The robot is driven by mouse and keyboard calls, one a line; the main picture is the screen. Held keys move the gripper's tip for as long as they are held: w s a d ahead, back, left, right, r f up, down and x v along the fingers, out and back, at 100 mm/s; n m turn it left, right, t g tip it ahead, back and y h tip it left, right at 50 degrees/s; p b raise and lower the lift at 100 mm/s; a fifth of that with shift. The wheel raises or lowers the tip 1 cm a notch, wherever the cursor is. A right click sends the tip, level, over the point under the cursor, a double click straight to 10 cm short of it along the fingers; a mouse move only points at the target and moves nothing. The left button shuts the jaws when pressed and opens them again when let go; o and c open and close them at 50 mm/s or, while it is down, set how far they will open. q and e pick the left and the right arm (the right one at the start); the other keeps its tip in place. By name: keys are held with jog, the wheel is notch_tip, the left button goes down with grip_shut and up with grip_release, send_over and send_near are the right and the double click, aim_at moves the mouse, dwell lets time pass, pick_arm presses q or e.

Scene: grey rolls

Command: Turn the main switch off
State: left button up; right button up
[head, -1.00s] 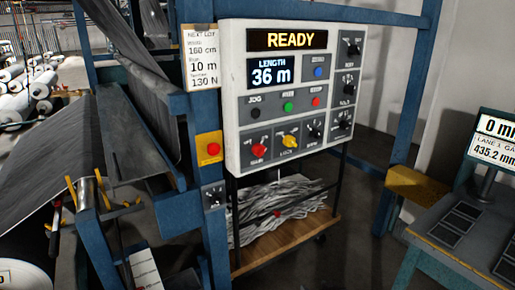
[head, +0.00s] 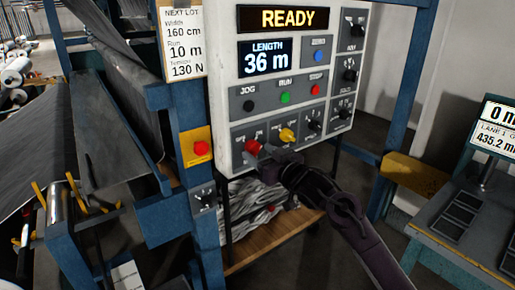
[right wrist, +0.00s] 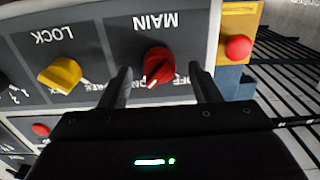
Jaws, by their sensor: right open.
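The red main switch knob (head: 252,147) is on the lower left of the white control panel (head: 222,95). In the right wrist view the panel appears upside down, with the red knob (right wrist: 157,62) under the word MAIN and a white pointer mark on it. My right gripper (head: 266,155) is open at the knob. In the right wrist view its fingers (right wrist: 161,78) lie one on each side of the knob, with visible gaps. I cannot tell contact or depth. My left gripper is not in view.
The yellow LOCK knob (head: 287,135) is right beside the main switch. A red button on a yellow box (head: 199,148) is to the left on the blue post. JOG, RUN and STOP buttons are above. A display reads READY (head: 281,18).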

jog(key=shift+x, duration=0.85)
jog(key=c, duration=1)
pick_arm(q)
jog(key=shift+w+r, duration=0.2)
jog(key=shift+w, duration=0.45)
